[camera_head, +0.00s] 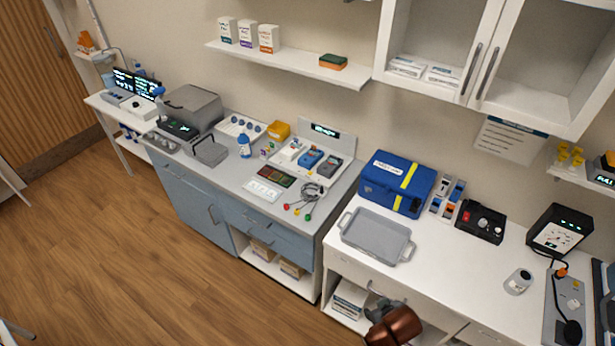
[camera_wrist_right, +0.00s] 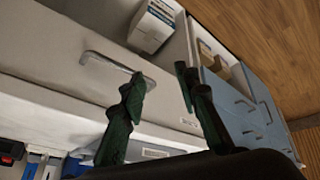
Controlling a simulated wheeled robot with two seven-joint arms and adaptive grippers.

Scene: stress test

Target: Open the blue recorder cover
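A small blue device (camera_head: 310,159) lies between a white one (camera_head: 291,150) and a dark one (camera_head: 329,167) on a white tray at the back of the grey counter. It looks like the blue recorder; whether its cover is shut is too small to tell. My right gripper (camera_head: 376,307) is low in front of the white counter, far from the blue device. In the right wrist view its two dark green fingers (camera_wrist_right: 160,80) are apart with nothing between them, close to a drawer handle (camera_wrist_right: 118,66). My left gripper is not in view.
A large blue case (camera_head: 380,193) with a yellow strap and a grey tray (camera_head: 376,236) stand on the white counter. Cables with coloured ends (camera_head: 309,194) and a white keypad (camera_head: 263,190) lie before the devices. An open shelf with boxes (camera_head: 349,298) is beside my right gripper.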

